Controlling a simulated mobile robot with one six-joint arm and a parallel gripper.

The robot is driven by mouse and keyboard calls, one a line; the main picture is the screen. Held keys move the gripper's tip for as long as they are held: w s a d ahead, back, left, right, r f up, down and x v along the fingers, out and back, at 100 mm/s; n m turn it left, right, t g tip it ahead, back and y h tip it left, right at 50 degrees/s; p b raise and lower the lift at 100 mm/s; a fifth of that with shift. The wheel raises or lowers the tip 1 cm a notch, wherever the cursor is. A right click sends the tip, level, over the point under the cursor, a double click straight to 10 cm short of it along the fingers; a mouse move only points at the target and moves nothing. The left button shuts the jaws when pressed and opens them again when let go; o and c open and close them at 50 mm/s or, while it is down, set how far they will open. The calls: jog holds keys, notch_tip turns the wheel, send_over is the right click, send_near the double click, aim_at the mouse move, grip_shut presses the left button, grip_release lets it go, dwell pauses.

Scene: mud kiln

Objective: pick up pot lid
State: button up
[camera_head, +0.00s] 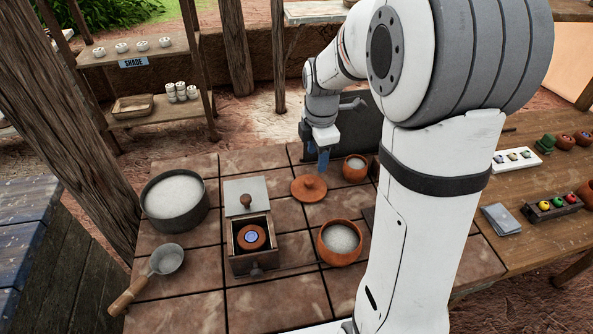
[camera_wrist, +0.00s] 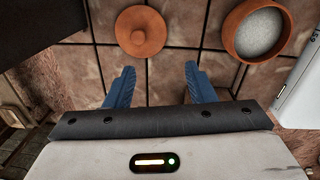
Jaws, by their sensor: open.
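The pot lid (camera_head: 309,188) is a round terracotta disc with a small knob, lying flat on the tiled table top. In the wrist view the pot lid (camera_wrist: 141,32) sits near the top edge, ahead of my fingers and a little left of centre between them. My gripper (camera_head: 323,160) is above the table just behind the lid in the head view. Its two blue fingers (camera_wrist: 160,82) are spread apart with bare tiles between them, empty and apart from the lid.
An open terracotta pot (camera_head: 340,242) with pale contents stands in front of the lid, and a smaller pot (camera_head: 355,168) stands to its right. A wooden box (camera_head: 252,245), a dark pot (camera_head: 175,200) and a ladle (camera_head: 160,265) are to the left. A dark upright panel stands behind.

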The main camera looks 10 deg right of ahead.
aim_at(309, 180)
jog(key=w+f+n, duration=0.1)
jog(key=f+n, duration=0.1)
jog(key=w+f+n, duration=0.1)
jog(key=w+f, duration=0.1)
jog(key=w+f+n+b, duration=0.1)
jog(key=w+f+n, duration=0.1)
jog(key=shift+f+n+g, duration=0.3)
jog(key=shift+f+g, duration=0.05)
jog(key=shift+g, duration=0.05)
jog(key=f, duration=0.7)
jog(key=shift+a+f+p, duration=0.2)
jog(key=shift+f+p, duration=0.1)
jog(key=shift+f, duration=0.05)
jog(key=shift+c, duration=0.2)
jog(key=c, duration=0.9)
